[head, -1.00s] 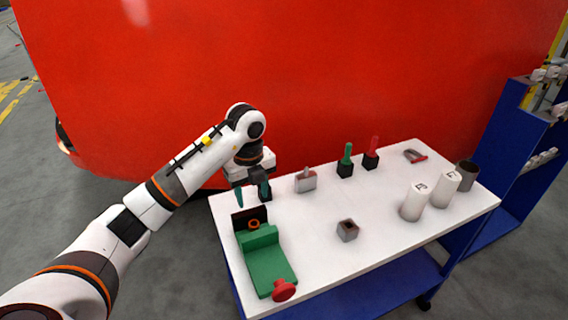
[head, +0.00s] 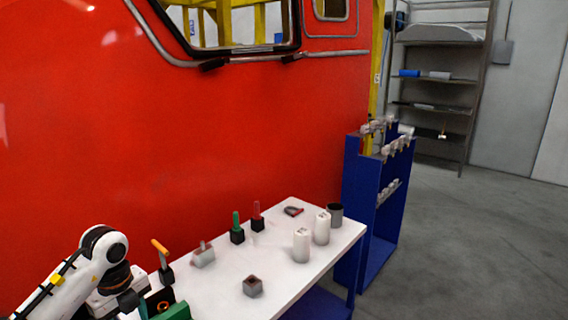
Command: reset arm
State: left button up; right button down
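My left arm reaches in at the lower left corner, with its gripper (head: 128,297) low beside the table's left end. Its fingertips are dark and partly merge with the things there, so I cannot tell whether it is open or shut. An orange handle (head: 160,247) on a dark base stands just right of it, tilted left; I cannot tell whether they touch. Below is a green fixture (head: 175,311) with a dark upright plate, cut off by the bottom edge. My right gripper is not in view.
The white table (head: 268,274) holds a grey block (head: 203,254), a green-handled tool (head: 237,229), a red-handled tool (head: 257,217), a small square box (head: 252,286), two white cylinders (head: 301,246) and a dark cup (head: 335,213). The red train (head: 200,150) stands behind; a blue rack (head: 372,195) stands right.

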pick_arm(q)
jog(key=s+d+f+m+t+h, duration=0.15)
jog(key=d+m+h, duration=0.25)
jog(key=d+h, duration=0.9)
jog(key=s+d+r+n+t+h, duration=0.25)
jog(key=d+r+t+h, duration=0.25)
jog(key=d+r+t, duration=0.5)
jog(key=w+a+r+n+t+y, duration=0.2)
jog(key=a+n+t+y, duration=0.4)
jog(key=n+t+y, duration=0.6)
jog(key=s+a+f+n+g+y, duration=0.5)
jog(key=a+f+n+g+y, duration=0.3)
jog(key=f+n, duration=0.4)
jog(key=s+d+f+g+h, duration=0.1)
jog(key=s+f+g, duration=0.5)
jog(key=s, duration=0.4)
jog(key=s+d+f+g+h, duration=0.1)
jog(key=s+f+g, duration=0.55)
jog(key=s, duration=0.35)
notch_tip(320, 180, down, 26)
jog(key=s, duration=0.2)
jog(key=s+a+f+g, duration=0.2)
jog(key=s+f, duration=1.4)
jog(key=shift+a+f, duration=0.25)
jog(key=shift+f, duration=0.1)
